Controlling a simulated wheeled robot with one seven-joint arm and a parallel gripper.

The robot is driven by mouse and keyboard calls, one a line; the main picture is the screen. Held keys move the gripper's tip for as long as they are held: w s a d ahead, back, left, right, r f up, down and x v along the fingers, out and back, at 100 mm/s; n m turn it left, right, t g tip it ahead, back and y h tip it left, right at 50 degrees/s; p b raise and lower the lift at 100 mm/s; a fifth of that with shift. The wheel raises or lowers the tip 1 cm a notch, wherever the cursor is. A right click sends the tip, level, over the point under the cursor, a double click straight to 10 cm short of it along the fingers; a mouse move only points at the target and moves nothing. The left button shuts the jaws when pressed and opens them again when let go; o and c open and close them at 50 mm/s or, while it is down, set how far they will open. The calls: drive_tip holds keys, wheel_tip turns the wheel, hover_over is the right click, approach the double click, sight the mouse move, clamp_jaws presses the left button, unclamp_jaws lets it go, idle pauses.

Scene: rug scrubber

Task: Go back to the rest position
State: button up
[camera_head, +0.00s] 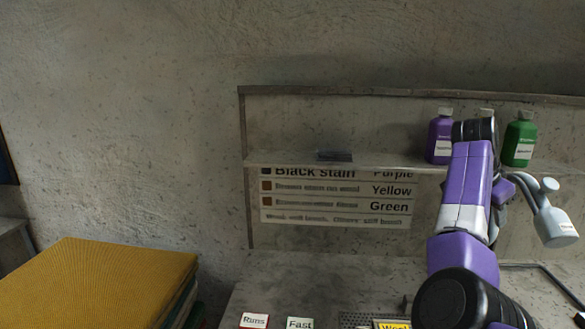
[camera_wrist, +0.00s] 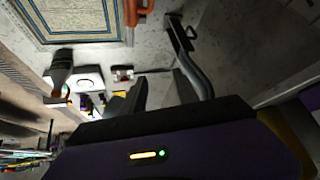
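My purple and white arm rises on the right side of the head view. Its gripper end is mostly hidden behind the arm there. In the wrist view my gripper (camera_wrist: 157,92) shows as two dark fingers with a gap between them. It looks open, with nothing seen between the fingers. A purple bottle (camera_head: 440,138) and a green bottle (camera_head: 519,140) stand on the shelf (camera_head: 290,158) behind the arm. Another bottle between them is mostly hidden by the arm.
A grey-white curved fixture (camera_head: 553,224) is right of my arm. A label chart (camera_head: 335,196) hangs under the shelf. Cards reading Runs (camera_head: 254,320) and Fast (camera_head: 299,323) are on the counter (camera_head: 290,280). A yellow stack (camera_head: 95,285) stands at left. The wrist view shows a patterned rug (camera_wrist: 75,18).

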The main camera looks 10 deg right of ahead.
wheel_tip(320, 180, down, 6)
drive_tip(key=w+f+n+t+h, duration=0.1)
drive_tip(key=w+n+t+h, duration=0.1)
drive_tip(key=n+t+h, duration=0.4)
drive_tip(key=s+a+f+n+t+y, duration=0.2)
drive_tip(key=s+a+f+n+t, duration=0.15)
drive_tip(key=a, duration=0.25)
drive_tip(key=s+a+f+n+t+y, duration=0.2)
drive_tip(key=s+a+n+t, duration=0.1)
drive_tip(key=s+a, duration=0.3)
drive_tip(key=s+a+f+n+t+y, duration=0.2)
drive_tip(key=s+a+n+t, duration=0.15)
drive_tip(key=a, duration=0.35)
drive_tip(key=s+a+f+g+y, duration=0.1)
drive_tip(key=s+a+f+y, duration=0.1)
drive_tip(key=s+a, duration=0.5)
drive_tip(key=s+a+f+n+y+b, duration=0.1)
drive_tip(key=s+a, duration=0.6)
drive_tip(key=s, duration=0.9)
drive_tip(key=s+a+f+g+y, duration=0.1)
drive_tip(key=s+a+f+y, duration=0.1)
drive_tip(key=s+a+y, duration=0.2)
drive_tip(key=s+a, duration=0.3)
drive_tip(key=s, duration=0.5)
drive_tip(key=shift+s+f+n+g, duration=0.3)
drive_tip(key=shift+f, duration=0.05)
